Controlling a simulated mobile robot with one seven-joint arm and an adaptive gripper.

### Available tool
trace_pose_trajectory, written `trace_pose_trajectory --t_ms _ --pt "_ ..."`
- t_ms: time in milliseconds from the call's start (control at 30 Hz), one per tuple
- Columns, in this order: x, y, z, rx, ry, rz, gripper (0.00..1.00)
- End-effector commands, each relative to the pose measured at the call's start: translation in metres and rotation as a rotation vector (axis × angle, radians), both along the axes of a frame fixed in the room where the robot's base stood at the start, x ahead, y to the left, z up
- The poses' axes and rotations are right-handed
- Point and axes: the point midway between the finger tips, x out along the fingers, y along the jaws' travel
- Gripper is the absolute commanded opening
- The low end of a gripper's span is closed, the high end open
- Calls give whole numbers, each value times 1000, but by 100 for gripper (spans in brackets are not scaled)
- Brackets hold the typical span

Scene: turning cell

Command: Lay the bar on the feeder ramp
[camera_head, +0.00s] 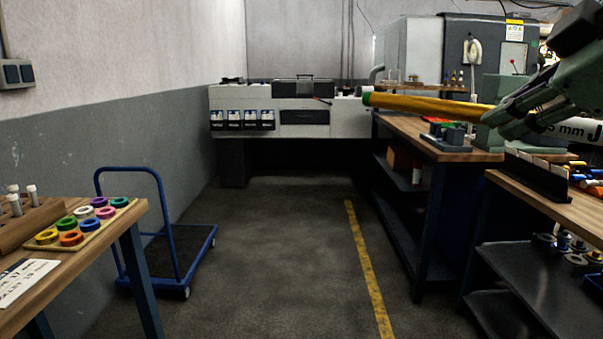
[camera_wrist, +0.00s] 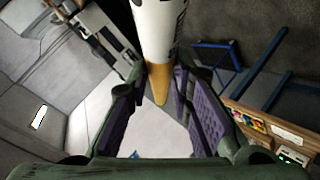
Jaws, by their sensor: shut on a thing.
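The bar (camera_head: 430,104) is long and yellow with a green far end and a white printed section near my gripper. My gripper (camera_head: 505,117) is shut around it at the upper right and holds it roughly level in the air. In the wrist view the bar (camera_wrist: 158,82) runs between the purple-padded fingers of my gripper (camera_wrist: 160,88), its white part (camera_wrist: 158,30) towards the top. The white feeder (camera_head: 290,116) stands against the back wall. The bar's green end appears in front of its right end, apparently apart from it. I cannot make out the ramp surface clearly.
A wooden bench (camera_head: 436,148) with small fixtures stands below the bar. Another bench (camera_head: 555,200) is at the right. A blue trolley (camera_head: 168,240) and a table with coloured rings (camera_head: 85,222) are at the left. The middle floor is clear, with a yellow line (camera_head: 365,260).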

Motion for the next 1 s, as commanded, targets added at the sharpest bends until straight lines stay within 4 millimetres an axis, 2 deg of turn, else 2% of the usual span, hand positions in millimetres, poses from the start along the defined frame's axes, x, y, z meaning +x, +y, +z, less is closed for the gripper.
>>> trace_pose_trajectory --t_ms 33,200,467,700,1000 --pt "16 -11 -6 9 -6 5 0" --pt "73 -44 -45 7 -6 -4 0" --pt "156 -75 -127 3 -6 -55 0" --pt "220 -78 -216 2 -8 -116 0" --pt "273 -57 -328 3 -9 -186 0"
